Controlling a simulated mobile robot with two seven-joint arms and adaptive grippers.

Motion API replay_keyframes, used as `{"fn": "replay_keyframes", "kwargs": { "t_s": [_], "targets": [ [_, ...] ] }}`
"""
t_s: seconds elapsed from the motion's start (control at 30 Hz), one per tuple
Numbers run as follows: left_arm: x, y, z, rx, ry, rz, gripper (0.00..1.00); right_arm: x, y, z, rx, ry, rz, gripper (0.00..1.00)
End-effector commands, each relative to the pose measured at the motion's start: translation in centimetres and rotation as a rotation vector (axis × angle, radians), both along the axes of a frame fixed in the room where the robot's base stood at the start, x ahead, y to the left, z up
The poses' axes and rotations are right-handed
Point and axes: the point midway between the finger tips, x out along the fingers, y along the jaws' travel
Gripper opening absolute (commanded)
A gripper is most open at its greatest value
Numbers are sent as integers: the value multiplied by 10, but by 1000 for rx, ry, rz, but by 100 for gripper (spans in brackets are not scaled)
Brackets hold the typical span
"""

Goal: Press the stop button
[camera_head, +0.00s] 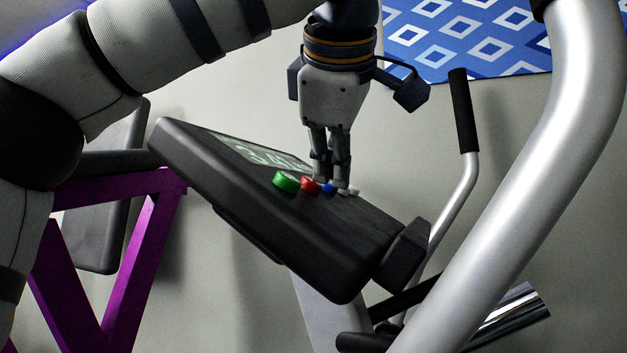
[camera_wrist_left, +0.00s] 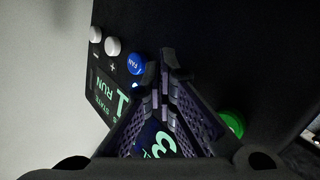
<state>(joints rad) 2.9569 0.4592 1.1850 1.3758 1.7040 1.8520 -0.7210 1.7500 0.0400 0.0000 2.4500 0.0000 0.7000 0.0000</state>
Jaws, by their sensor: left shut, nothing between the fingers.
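A black tilted console (camera_head: 255,205) carries a row of buttons under a lit display. The green button (camera_head: 286,182) is at the left of the row, then the red button (camera_head: 311,185), the blue button (camera_head: 329,188) and a white one. My left gripper (camera_head: 331,183) is shut and empty, pointing down with its tips close to the red and blue buttons; contact cannot be told. In the left wrist view the blue button (camera_wrist_left: 136,63) reads FAN and the green button (camera_wrist_left: 232,122) shows right of the fingers. The red button is hidden there. No stop label is readable.
The display (camera_wrist_left: 104,95) reads STATE RUN in the left wrist view. A thick silver tube (camera_head: 520,190) crosses the right side, with a black-gripped handle (camera_head: 464,110) behind. A purple frame (camera_head: 125,255) stands at left.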

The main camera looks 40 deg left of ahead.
Motion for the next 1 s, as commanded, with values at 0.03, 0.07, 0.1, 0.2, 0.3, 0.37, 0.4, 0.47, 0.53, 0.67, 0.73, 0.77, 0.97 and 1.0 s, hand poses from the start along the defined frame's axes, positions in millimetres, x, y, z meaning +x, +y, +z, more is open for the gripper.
{"fn": "replay_keyframes", "kwargs": {
  "t_s": [0.03,0.07,0.1,0.2,0.3,0.37,0.4,0.47,0.53,0.67,0.73,0.77,0.97,1.0],
  "targets": [
    [0,1,0,0,0,0,0,0,0,0,0,0,0,40],
    [0,1,-1,-1,0,1,0,0,0,0,0,0,0,40],
    [0,1,-1,-1,0,1,0,0,0,0,0,0,0,40],
    [0,2,-2,-1,-1,1,0,0,0,0,0,0,0,40],
    [-1,3,-3,-1,0,1,0,0,0,0,0,0,0,40],
    [-1,3,-4,-1,0,1,0,0,0,0,0,0,0,40],
    [-1,3,-4,-1,0,1,0,0,0,0,0,0,0,40],
    [-1,3,-5,-1,0,1,0,0,0,0,0,0,0,40],
    [-1,3,-5,-1,0,1,0,0,0,0,0,0,0,40],
    [-1,3,-5,-1,0,1,0,0,0,0,0,0,0,40],
    [0,3,-4,-1,0,1,0,0,0,0,0,0,0,40],
    [0,2,-4,-1,0,1,0,0,0,0,0,0,0,40],
    [1,-3,5,-1,0,1,0,0,0,0,0,0,0,40],
    [1,-4,7,-1,0,1,0,0,0,0,0,0,0,40]
  ]
}}
